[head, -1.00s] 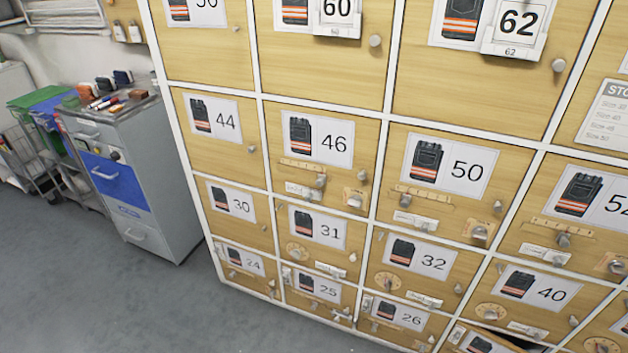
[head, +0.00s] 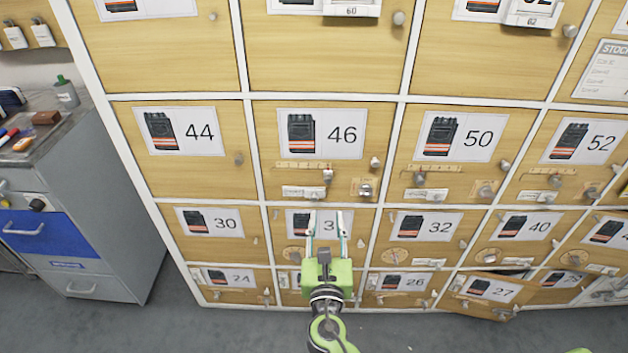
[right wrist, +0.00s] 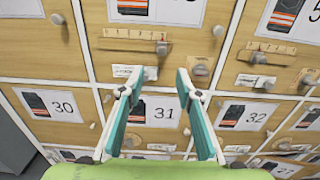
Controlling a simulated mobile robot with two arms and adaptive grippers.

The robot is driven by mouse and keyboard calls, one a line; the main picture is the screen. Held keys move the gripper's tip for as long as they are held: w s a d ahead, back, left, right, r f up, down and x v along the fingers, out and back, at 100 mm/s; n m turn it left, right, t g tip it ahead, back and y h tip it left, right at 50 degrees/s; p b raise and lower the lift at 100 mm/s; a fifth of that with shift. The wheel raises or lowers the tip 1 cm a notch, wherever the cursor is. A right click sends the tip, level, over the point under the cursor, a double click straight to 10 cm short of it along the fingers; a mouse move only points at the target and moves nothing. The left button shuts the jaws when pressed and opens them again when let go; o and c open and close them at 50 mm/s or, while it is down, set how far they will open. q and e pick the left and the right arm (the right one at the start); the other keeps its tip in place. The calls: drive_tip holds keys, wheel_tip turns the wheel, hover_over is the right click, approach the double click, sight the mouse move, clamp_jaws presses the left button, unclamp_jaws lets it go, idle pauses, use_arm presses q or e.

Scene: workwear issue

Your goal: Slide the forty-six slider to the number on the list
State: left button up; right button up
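The forty-six door (head: 265,135) is a wooden locker front with a jacket picture card. Below the card is a ruled slider scale (head: 300,166), with its grey slider knob (head: 327,176) near the right end. In the right wrist view the slider knob (right wrist: 161,48) also sits at the scale's right end, above the fingers. My right gripper (head: 326,217) is open and empty, in front of the 31 door, below the slider and apart from it. The stock list (head: 603,88) hangs at the right; its lines are too small to read surely. My left gripper is not in view.
Beside the slider, door 46 has a round knob (head: 375,162), a metal latch (head: 365,190) and a small label strip (head: 303,192). Door 27 (head: 487,290) stands ajar at lower right. A grey cabinet (head: 95,200) stands left. Grey floor is free.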

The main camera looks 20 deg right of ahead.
approach(328, 181)
drive_tip(key=w, duration=0.1)
drive_tip(key=x, duration=0.8)
drive_tip(key=shift+d+p, duration=0.15)
drive_tip(key=shift+p, duration=0.15)
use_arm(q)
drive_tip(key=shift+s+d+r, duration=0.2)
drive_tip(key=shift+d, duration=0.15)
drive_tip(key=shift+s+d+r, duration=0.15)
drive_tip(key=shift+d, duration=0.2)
use_arm(e)
clamp_jaws()
